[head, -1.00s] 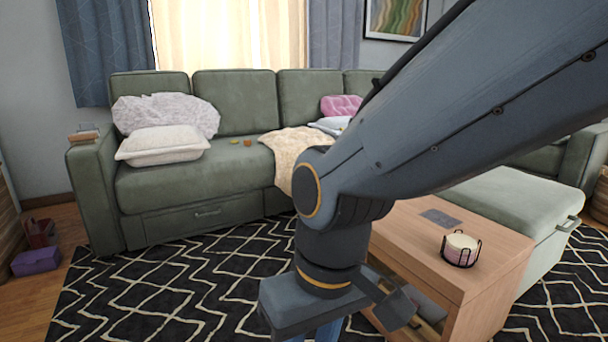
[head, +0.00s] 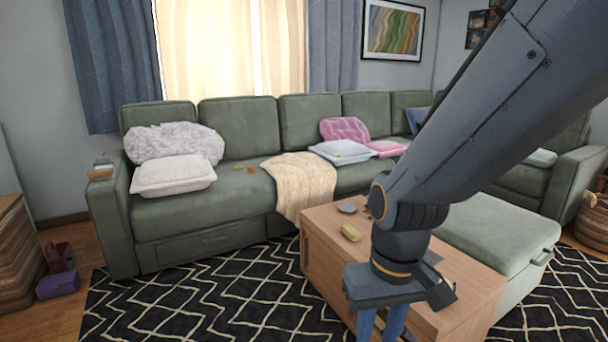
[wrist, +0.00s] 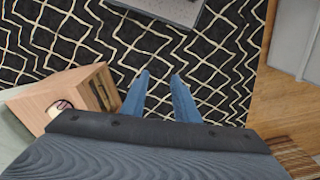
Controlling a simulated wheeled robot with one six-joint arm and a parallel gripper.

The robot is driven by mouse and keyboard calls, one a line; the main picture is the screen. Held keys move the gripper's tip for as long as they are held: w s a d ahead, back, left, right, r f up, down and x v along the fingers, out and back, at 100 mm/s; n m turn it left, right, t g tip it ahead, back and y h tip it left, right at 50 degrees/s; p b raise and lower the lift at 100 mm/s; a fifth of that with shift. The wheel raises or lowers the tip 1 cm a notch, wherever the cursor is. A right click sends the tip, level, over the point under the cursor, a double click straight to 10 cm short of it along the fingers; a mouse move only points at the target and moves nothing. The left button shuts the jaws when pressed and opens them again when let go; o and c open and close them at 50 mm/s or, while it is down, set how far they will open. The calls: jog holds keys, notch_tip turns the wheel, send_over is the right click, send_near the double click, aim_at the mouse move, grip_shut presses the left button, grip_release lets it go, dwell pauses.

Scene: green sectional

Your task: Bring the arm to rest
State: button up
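My arm (head: 490,120) reaches in from the upper right of the head view and bends down at its wrist joint. My gripper (head: 381,325) points down in front of the wooden coffee table (head: 325,240), and its lower end is cut off by the picture's edge. In the wrist view my gripper (wrist: 160,92) shows two blue fingers set apart, with only the patterned rug (wrist: 155,50) seen between them. It is open and empty. The arm hides part of the table top.
A green sectional (head: 235,190) with cushions and a cream throw (head: 300,185) stands behind. A yellowish block (head: 351,232) and a grey disc (head: 347,208) lie on the table. The table also shows at the wrist view's left (wrist: 35,105). Open rug (head: 200,290) lies to the left.

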jog(key=s+d+r+m+p, duration=0.2)
jog(key=d+r+p, duration=0.5)
jog(key=r+p, duration=0.2)
jog(key=shift+d+h+p, duration=0.25)
jog(key=shift+h+p, duration=0.05)
jog(key=shift+p, duration=0.65)
